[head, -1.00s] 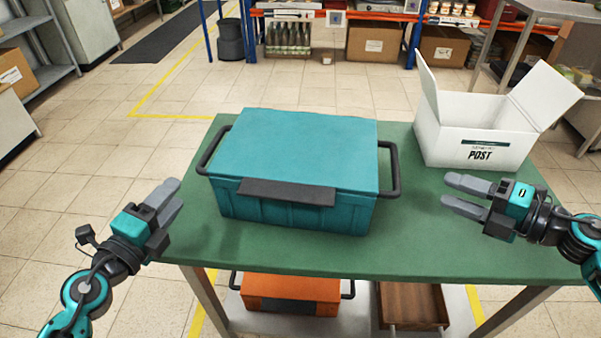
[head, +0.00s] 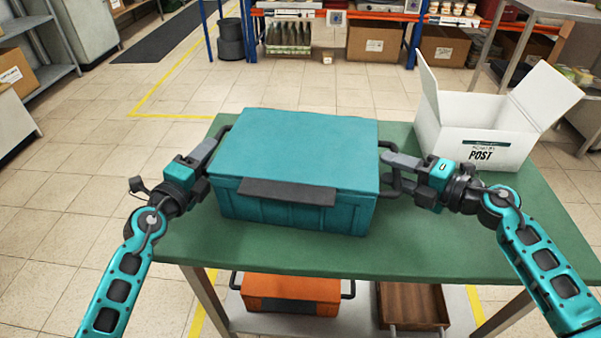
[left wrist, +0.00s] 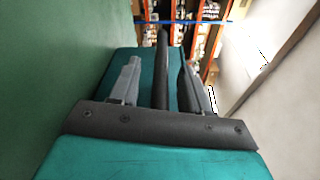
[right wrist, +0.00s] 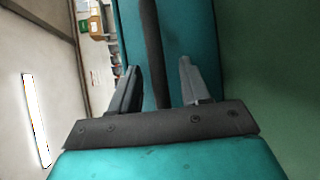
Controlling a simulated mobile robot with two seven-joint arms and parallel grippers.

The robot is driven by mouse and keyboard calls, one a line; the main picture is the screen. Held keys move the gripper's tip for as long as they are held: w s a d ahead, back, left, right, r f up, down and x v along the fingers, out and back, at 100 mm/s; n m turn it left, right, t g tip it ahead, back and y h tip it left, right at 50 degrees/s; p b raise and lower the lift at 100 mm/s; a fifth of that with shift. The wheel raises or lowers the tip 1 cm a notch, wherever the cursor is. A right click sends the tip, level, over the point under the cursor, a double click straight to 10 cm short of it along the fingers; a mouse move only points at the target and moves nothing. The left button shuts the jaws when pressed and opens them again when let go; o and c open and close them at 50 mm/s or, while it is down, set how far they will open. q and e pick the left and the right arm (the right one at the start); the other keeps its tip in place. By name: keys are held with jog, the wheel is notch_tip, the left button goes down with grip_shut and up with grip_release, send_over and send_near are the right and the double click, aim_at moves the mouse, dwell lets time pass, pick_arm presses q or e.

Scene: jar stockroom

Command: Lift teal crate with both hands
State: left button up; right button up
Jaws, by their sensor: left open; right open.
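The teal crate (head: 296,150) stands closed on the green table (head: 270,255), with a dark latch plate on its front and a dark bar handle on each side. My left gripper (head: 205,155) is open at the left handle; in the left wrist view the handle bar (left wrist: 162,75) runs between its two fingers. My right gripper (head: 393,170) is open at the right handle; in the right wrist view that bar (right wrist: 152,55) lies between its fingers, apart from both. The crate rests on the table.
A white open POST box (head: 480,130) stands at the table's back right, close to my right gripper. An orange crate (head: 290,290) and a brown wooden tray (head: 412,305) sit on the shelf below. The table's front strip is clear.

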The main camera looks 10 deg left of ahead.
pick_arm(q)
jog(key=shift+c, duration=0.3)
pick_arm(e)
jog(key=shift+c, duration=0.2)
pick_arm(q)
grip_shut()
pick_arm(e)
grip_shut()
pick_arm(q)
jog(key=shift+f, duration=0.1)
pick_arm(e)
jog(key=shift+r, duration=0.1)
